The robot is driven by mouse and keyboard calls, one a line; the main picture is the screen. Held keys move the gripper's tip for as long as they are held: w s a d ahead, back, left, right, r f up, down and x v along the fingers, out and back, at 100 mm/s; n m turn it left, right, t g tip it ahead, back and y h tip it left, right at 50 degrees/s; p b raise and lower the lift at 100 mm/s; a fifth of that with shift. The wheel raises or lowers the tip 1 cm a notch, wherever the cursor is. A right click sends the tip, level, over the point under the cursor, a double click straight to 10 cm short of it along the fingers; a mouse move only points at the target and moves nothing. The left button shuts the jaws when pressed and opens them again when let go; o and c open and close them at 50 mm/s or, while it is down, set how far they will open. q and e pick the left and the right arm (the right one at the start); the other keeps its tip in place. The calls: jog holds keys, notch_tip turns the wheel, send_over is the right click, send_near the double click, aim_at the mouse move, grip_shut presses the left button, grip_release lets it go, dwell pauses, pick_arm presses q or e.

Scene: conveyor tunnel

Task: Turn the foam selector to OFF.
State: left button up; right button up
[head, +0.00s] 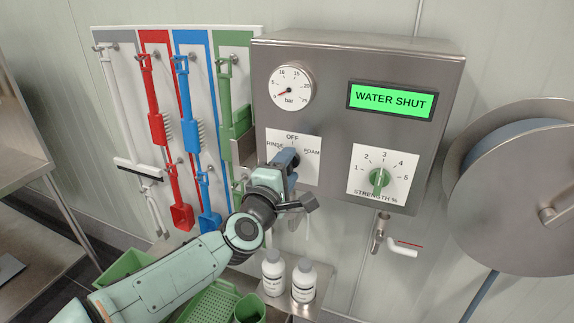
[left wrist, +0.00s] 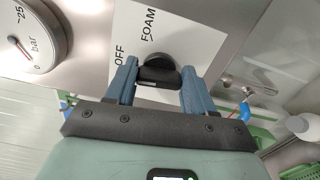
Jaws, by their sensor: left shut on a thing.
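The foam selector plate (head: 313,172) is white, marked RINSE, OFF and FOAM, on the left of the steel control box. My left gripper (head: 290,158) is at this plate and covers most of the selector in the head view. In the left wrist view the dark round selector knob (left wrist: 160,66) sits between the two blue fingers of my left gripper (left wrist: 158,78), which is shut on it. OFF and FOAM are readable beside it there. The knob's pointer is hidden, so I cannot tell its setting. My right gripper is not in view.
A green display (head: 391,101) reads WATER SHUT. The pressure gauge (head: 290,88) and the green strength knob (head: 379,181) are on the same box. Brushes and scrapers hang on the left board (head: 220,60). Two white bottles (head: 303,283) stand below, and a hose reel (head: 520,180) is at right.

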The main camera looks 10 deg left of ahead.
pick_arm(q)
jog(key=shift+f+m, duration=0.1)
jog(key=shift+m, duration=0.5)
jog(key=o, duration=1)
jog(key=shift+o, duration=0.2)
jog(key=s+a, duration=0.2)
jog(key=s, duration=1.1)
jog(key=shift+a+b, duration=0.3)
jog(key=shift+b, duration=0.05)
